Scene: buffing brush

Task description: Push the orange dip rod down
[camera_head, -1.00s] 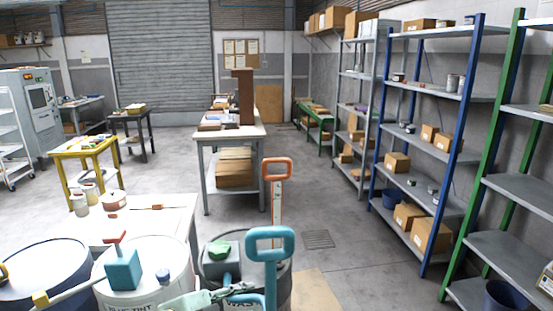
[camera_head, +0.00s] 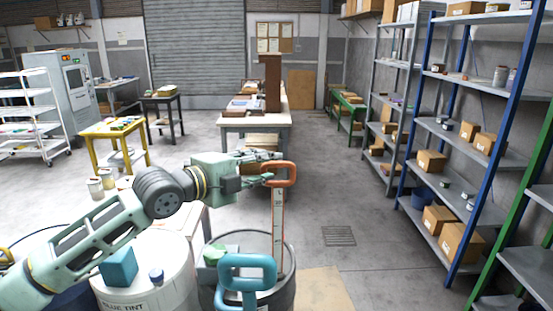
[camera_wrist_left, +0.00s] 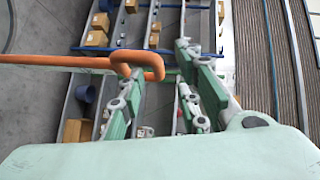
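The orange dip rod stands upright with its loop handle (camera_head: 278,174) above the open grey drum (camera_head: 291,262). Its pale marked shaft (camera_head: 278,222) goes down into the drum. My left gripper (camera_head: 270,168) is at the handle's height, just left of and against it in the picture. In the left wrist view the orange handle (camera_wrist_left: 143,60) overlaps the left finger, and the two fingers (camera_wrist_left: 162,85) stand apart. Whether they touch the handle I cannot tell. A teal loop handle (camera_head: 247,268) rises in front of the drum. My right gripper is not in view.
A white drum (camera_head: 165,285) with a teal block (camera_head: 118,267) on its lid stands left of the grey drum, under my left arm. A workbench (camera_head: 250,121) stands behind. Open floor lies to the right, before the blue shelves (camera_head: 440,190).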

